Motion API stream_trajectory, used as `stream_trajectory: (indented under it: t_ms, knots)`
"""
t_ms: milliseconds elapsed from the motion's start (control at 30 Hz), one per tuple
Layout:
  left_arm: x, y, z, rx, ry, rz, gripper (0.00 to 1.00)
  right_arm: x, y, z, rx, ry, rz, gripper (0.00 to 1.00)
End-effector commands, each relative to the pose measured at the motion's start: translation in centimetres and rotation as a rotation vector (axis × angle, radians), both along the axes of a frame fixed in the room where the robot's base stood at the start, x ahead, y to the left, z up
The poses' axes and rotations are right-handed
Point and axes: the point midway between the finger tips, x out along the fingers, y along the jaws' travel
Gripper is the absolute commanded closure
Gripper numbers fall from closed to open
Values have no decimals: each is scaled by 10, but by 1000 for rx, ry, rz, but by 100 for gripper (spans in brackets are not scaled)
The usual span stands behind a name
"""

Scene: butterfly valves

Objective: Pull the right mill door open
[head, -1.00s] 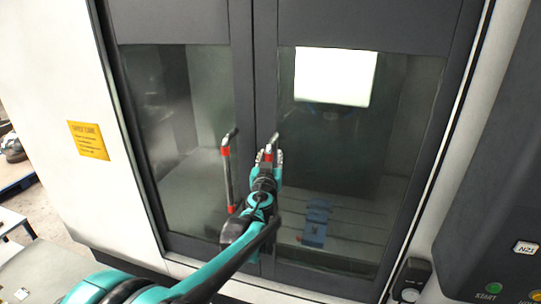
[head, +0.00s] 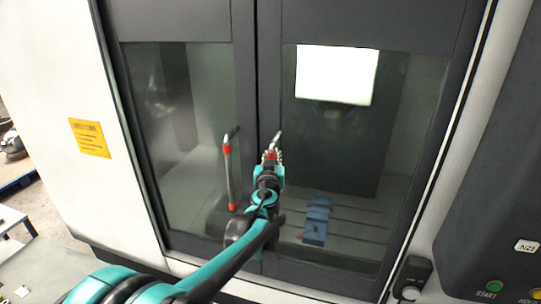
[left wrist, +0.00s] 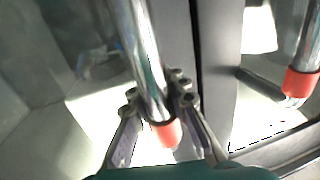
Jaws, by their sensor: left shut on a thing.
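The right mill door (head: 268,90) is a dark framed door with a large window, standing beside the left door at the middle seam. Its handle (head: 277,138) is a metal bar with red collars, mostly hidden behind my gripper in the head view. My left gripper (head: 271,158) is shut on this handle. In the left wrist view, the fingers (left wrist: 158,98) sit on both sides of the shiny bar (left wrist: 138,40), just above a red collar (left wrist: 167,132). My right gripper is in neither view.
The left door's similar handle (head: 229,175) stands close to the left of my arm. A control panel (head: 495,220) with buttons is at the right. A yellow sign (head: 90,138) is on the white housing. Blue blocks (head: 316,222) lie inside, behind the glass.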

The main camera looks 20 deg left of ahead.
Motion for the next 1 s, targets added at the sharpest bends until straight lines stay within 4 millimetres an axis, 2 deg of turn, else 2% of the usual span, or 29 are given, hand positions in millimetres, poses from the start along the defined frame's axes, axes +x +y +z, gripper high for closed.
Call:
stream_trajectory:
  t_ms: [267, 800, 1000]
  knots:
    - [-3, -75, -3, -3, -1, -21, 100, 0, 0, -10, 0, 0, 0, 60]
    - [-10, -266, -2, -2, 1, -17, 100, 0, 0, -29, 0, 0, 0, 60]
    - [-12, -332, -1, -3, 0, -16, 100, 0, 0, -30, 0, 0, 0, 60]
